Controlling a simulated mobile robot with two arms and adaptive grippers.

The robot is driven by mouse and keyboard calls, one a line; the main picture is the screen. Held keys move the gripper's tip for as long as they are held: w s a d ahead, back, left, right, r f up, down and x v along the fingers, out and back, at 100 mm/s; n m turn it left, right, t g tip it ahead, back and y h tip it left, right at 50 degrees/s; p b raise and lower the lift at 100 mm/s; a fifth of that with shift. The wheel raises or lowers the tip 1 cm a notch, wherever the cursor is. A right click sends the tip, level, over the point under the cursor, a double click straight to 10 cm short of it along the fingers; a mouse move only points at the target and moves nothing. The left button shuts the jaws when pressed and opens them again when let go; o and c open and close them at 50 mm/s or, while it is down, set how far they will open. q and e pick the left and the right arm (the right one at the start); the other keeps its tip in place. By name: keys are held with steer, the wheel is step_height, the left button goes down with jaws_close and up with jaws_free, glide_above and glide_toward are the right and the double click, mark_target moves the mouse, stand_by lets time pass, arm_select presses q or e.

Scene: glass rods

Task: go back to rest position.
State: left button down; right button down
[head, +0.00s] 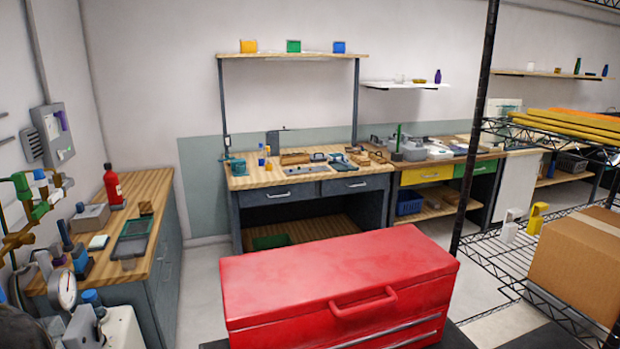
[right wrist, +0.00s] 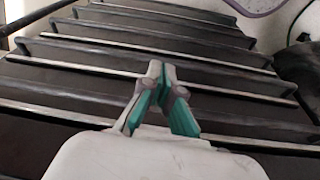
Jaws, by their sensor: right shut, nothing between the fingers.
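My right gripper (right wrist: 158,68) shows in the right wrist view. Its grey fingers with green pads come together at the tips, and nothing is between them. It is over a row of dark panels (right wrist: 90,62) with pale metal edges, apart from them as far as I can see. Neither gripper shows in the head view. I cannot make out any glass rods.
A red tool chest (head: 270,279) stands close in front. A wooden counter (head: 152,190) with instruments runs along the left. A workbench (head: 262,178) is at the back. A wire rack with a cardboard box (head: 575,262) is at right. Grey floor shows between them.

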steer(key=s+f, duration=0.3)
steer(key=f, duration=1.1)
steer(key=s+d+f+g+b, duration=0.1)
steer(key=s+d+f, duration=0.2)
steer(key=s+f, duration=1.3)
steer(key=shift+s+d+f+g+b, duration=0.15)
steer(key=shift+s+g+b, duration=0.2)
steer(key=shift+g+b, duration=0.05)
steer(key=shift+n, duration=0.3)
